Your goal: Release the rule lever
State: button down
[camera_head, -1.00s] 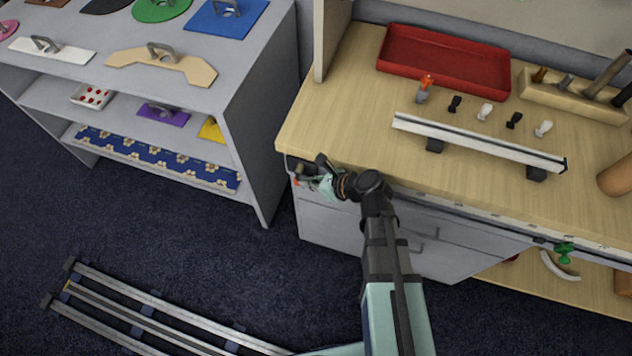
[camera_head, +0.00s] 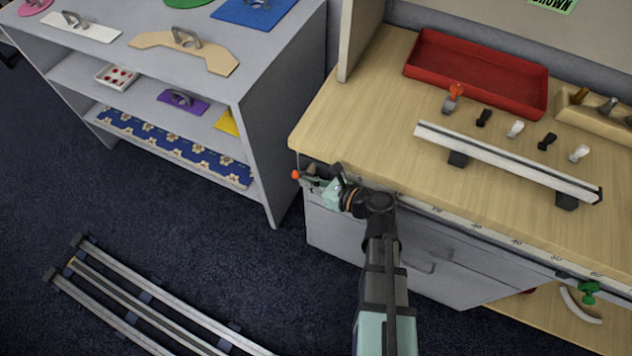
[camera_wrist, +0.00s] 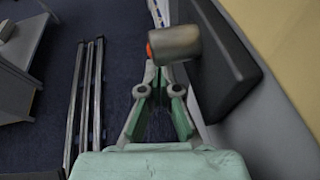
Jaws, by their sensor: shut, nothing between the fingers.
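A lever with an orange-red tip (camera_head: 295,174) sticks out at the left front corner of the bench, at the left end of the rule (camera_head: 490,230) along the front edge. In the wrist view a grey metal cylinder with a red end (camera_wrist: 178,43), apparently the lever's handle, lies across just beyond my fingertips. My gripper (camera_head: 320,185) is beside the lever, below the bench edge. In the wrist view my gripper's fingers (camera_wrist: 158,78) meet at the tips, shut and empty. I cannot tell whether they touch the cylinder. The lever's base is largely hidden by my gripper.
A dark block (camera_wrist: 215,65) and the bench edge are close on the right in the wrist view. A green clamp (camera_head: 588,291) sits farther right on the rule. A red tray (camera_head: 475,75) and a white rail (camera_head: 505,160) are on the bench. A grey shelf (camera_head: 265,110) stands left.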

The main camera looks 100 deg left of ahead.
jog(key=shift+s+a+r+p, duration=0.15)
jog(key=shift+s+a+p, duration=0.15)
jog(key=shift+s, duration=0.5)
dwell(0.4)
jog(key=v, duration=1.2)
jog(key=shift+r, duration=0.1)
